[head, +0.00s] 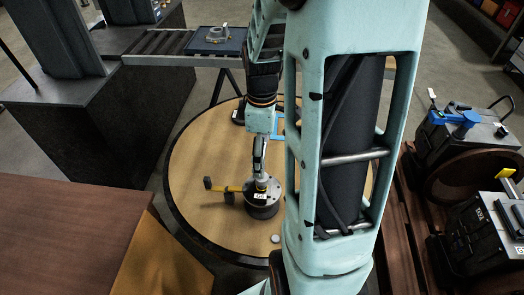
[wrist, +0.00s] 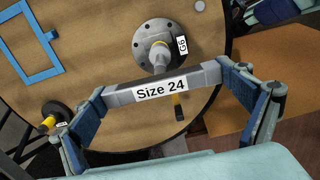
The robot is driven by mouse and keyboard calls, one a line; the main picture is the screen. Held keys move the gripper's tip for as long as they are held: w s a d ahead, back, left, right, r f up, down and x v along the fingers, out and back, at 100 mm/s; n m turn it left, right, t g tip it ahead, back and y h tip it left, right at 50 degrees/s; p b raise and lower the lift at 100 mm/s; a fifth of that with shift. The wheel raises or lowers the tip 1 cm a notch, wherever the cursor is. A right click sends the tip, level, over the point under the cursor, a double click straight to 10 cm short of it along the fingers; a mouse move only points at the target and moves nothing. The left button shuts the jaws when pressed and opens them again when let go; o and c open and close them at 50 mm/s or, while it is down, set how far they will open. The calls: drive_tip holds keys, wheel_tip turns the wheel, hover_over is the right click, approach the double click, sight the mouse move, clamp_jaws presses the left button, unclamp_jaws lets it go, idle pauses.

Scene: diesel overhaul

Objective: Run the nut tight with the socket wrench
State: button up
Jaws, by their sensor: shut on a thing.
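My gripper (wrist: 163,88) is shut on the socket wrench (wrist: 125,98), a grey crossbar labelled "Size 24" that spans between its fingers. In the head view my gripper (head: 259,150) is above the round table, with the wrench upright below it. The wrench shaft (wrist: 160,58) runs down to the middle of a round grey flanged part (wrist: 143,32) with a small white tag. This part also shows in the head view (head: 263,210). The nut is not visible; the shaft's lower end and the flange's centre hide it, so I cannot tell how it is seated.
The round wooden table (head: 195,150) carries a yellow-handled tool (head: 225,188) beside the flange, a small pale disc (head: 276,238) and a blue frame (wrist: 30,50). A dark part with a yellow piece (wrist: 53,117) lies near the rim. A brown bench (head: 70,225) stands left, black cases (head: 460,130) right.

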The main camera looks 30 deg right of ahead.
drive_tip(key=n+p, duration=0.1)
drive_tip(key=n, duration=0.5)
idle(0.3)
drive_tip(key=shift+f, duration=0.15)
